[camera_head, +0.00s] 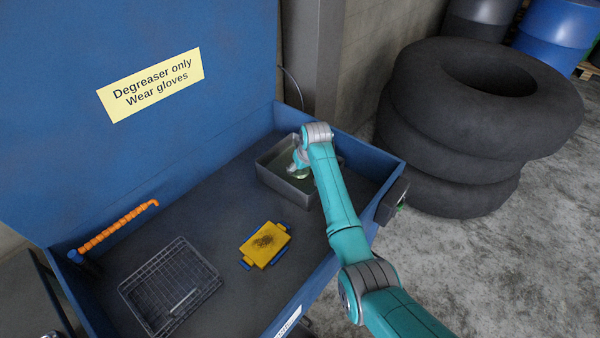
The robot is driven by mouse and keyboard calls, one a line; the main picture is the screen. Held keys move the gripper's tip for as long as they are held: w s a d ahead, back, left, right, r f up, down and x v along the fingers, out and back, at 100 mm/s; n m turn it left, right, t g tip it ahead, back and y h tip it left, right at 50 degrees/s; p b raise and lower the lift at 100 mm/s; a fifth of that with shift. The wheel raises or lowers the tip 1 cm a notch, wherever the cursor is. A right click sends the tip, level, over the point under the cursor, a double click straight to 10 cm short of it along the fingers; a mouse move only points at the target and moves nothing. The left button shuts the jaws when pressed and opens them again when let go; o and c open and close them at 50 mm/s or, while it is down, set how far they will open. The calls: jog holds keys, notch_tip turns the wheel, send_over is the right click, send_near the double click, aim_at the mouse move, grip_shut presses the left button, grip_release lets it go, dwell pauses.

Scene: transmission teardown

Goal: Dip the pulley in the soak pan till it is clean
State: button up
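The soak pan (275,178) is a grey metal tray holding murky greenish liquid, near the far right corner of the blue wash basin. My teal arm reaches over the pan from the right. Its wrist is above the pan, and the gripper end (298,172) is down at the liquid, where a pale patch shows. My arm hides the right part of the pan. I cannot make out the pulley; it is hidden or too small to tell. Whether my fingers are open or shut does not show.
A wire basket (140,290) stands at the front left. The basin walls (365,150) rise around. Stacked tires (440,120) stand to the right.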

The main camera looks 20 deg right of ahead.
aim_at(301, 171)
jog(key=shift+r, duration=0.1)
dwell(0.3)
notch_tip(301, 171, up, 11)
dwell(1.4)
dwell(2.0)
notch_tip(301, 171, up, 4)
jog(key=shift+f, duration=0.1)
dwell(0.4)
dwell(0.6)
